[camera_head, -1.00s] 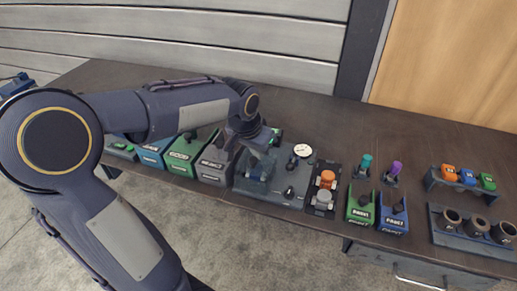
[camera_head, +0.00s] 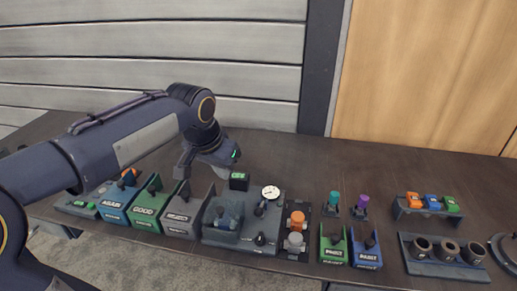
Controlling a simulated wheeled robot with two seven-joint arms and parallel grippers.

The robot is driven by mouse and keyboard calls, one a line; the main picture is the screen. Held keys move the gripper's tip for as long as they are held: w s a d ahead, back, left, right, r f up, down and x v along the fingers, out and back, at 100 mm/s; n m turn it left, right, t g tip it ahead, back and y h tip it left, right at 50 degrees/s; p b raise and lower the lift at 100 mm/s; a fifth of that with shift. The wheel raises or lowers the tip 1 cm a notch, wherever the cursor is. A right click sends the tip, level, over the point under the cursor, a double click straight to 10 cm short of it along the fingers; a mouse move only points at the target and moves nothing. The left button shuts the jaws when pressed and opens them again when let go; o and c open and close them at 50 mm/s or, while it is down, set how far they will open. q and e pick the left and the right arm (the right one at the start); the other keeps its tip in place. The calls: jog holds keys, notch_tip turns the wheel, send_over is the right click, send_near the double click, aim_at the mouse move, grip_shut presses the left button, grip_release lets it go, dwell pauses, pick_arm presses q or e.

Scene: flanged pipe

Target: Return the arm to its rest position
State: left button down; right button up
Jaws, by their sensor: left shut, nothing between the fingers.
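My left arm comes in from the left and reaches over the dark workbench (camera_head: 330,160). Its gripper (camera_head: 184,168) points down and to the left above the back of the bins. The gripper is shut with nothing between the fingers. Below it are a green bin marked GOOD (camera_head: 147,212) and a grey bin (camera_head: 182,218). A blue bin marked AGAIN (camera_head: 113,206) stands left of them, partly behind my forearm. My right gripper is not in view.
A grey fixture with a dial gauge (camera_head: 270,192) stands right of the bins. Farther right are orange and grey parts (camera_head: 297,220), green (camera_head: 333,246) and blue (camera_head: 366,250) bins, and a rack of dark cups (camera_head: 446,250). The back of the bench is mostly clear.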

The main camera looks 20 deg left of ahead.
pick_arm(q)
jog(key=s+d+f+n+h, duration=0.1)
jog(key=s+d+f+h, duration=0.1)
jog(key=s, duration=0.7)
jog(key=s+d+f+n+t+h+p, duration=0.1)
jog(key=s+d+f, duration=0.4)
jog(key=s+d, duration=0.2)
jog(key=shift+s+d+f+t+h, duration=0.3)
jog(key=shift+s+h, duration=0.1)
jog(key=shift+s, duration=0.75)
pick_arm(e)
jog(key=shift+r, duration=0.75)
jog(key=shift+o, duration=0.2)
